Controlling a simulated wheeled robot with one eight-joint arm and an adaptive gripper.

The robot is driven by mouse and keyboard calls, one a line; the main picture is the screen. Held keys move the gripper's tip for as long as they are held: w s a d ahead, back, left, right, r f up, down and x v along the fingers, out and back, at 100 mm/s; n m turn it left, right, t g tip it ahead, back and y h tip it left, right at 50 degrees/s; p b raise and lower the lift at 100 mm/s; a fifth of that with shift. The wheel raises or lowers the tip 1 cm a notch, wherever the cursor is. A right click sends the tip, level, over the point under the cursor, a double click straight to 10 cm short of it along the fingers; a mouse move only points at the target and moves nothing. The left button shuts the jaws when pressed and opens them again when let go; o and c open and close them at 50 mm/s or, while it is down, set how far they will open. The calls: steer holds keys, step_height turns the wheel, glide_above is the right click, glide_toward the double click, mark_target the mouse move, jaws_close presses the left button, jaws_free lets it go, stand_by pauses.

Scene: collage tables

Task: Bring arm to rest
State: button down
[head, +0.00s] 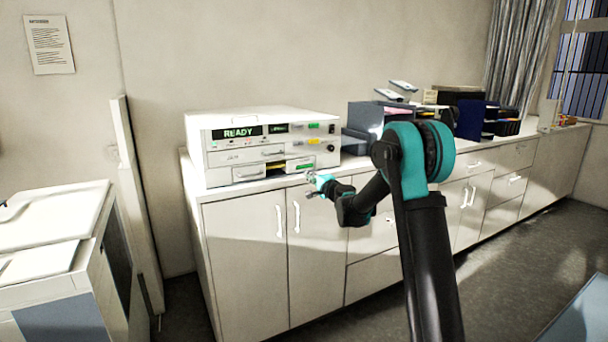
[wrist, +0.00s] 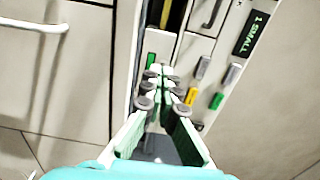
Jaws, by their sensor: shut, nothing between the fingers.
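My gripper (head: 314,183) is at the end of my outstretched black and teal arm, in front of the lower right part of a white machine whose display reads READY (head: 240,133). In the wrist view my gripper (wrist: 157,72) is shut and empty, its fingertips together near the machine's front. Whether the fingertips touch the machine cannot be told. The machine's front (wrist: 205,45) shows turned on its side there, with green, yellow and grey buttons and a display reading 1 SMALL.
The machine stands on a long white cabinet counter (head: 245,190). Dark trays (head: 364,119) and office items stand to its right, partly behind my arm. A white unit (head: 60,215) is at the left. Grey floor (head: 500,262) lies open at the right.

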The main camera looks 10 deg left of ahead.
steer(key=s+d+f+n+g, duration=0.2)
steer(key=s+d+n, duration=0.2)
steer(key=s, duration=0.6)
steer(key=s+d+f+n+g, duration=0.2)
steer(key=s+d+n+g, duration=0.15)
steer(key=s, duration=0.65)
steer(key=s+d+f+n+g+h, duration=0.1)
steer(key=s+d+f+h, duration=0.2)
steer(key=s+d+f, duration=0.3)
steer(key=s+d+f+n+g+h, duration=0.1)
steer(key=s+d+f, duration=0.5)
steer(key=s, duration=1.1)
steer(key=s+d+f+n+g+h, duration=0.1)
steer(key=s+d+f+g+h, duration=0.2)
steer(key=s+d, duration=0.6)
step_height(320, 180, down, 3)
steer(key=s+h, duration=0.2)
steer(key=h, duration=0.1)
steer(key=shift+s+d+n, duration=0.35)
steer(key=shift+d, duration=0.05)
steer(key=shift+r, duration=0.1)
